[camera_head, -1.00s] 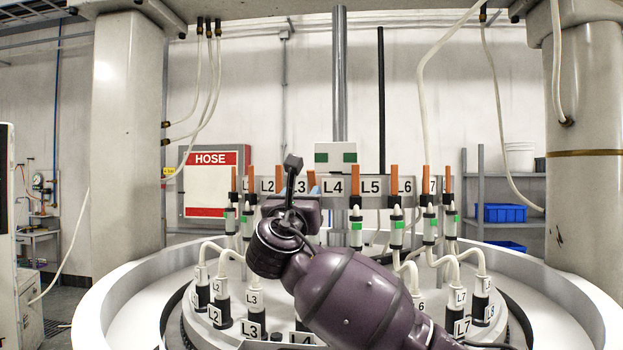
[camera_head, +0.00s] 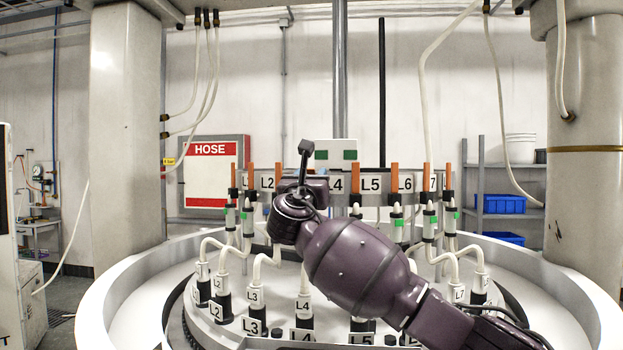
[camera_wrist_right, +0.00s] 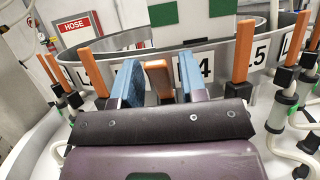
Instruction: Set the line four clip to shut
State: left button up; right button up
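The line four clip shows in the right wrist view as an orange lever (camera_wrist_right: 158,84) just left of the partly covered L4 label (camera_wrist_right: 205,68). It looks shorter than the tall upright levers on either side. My right gripper (camera_wrist_right: 160,64) is open, its two blue fingers on either side of this lever with a visible gap at each side. In the head view my right gripper (camera_head: 304,192) is in front of the label rail, left of the L4 label (camera_head: 337,184). Its wrist hides its fingers and the clip there. My left gripper is not in view.
Neighbouring orange levers stand close on the left (camera_wrist_right: 84,30) and the right (camera_wrist_right: 242,52). White hoses with black fittings (camera_head: 254,310) rise from the round table inside a broad white rim (camera_head: 112,290). A hose cabinet (camera_head: 209,172) is behind on the left.

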grip_shut()
jog(key=t+b, duration=0.1)
jog(key=b, duration=0.1)
jog(key=f+t+b, duration=0.1)
jog(key=b, duration=0.2)
jog(key=s+t+h+b, duration=0.1)
jog(key=t+b, duration=0.1)
jog(key=shift+s+a+f+b, duration=0.1)
jog(key=shift+a+f+b, duration=0.05)
jog(key=shift+f+b, duration=0.15)
jog(key=shift+r, duration=0.1)
jog(key=shift+o, duration=0.9)
grip_release()
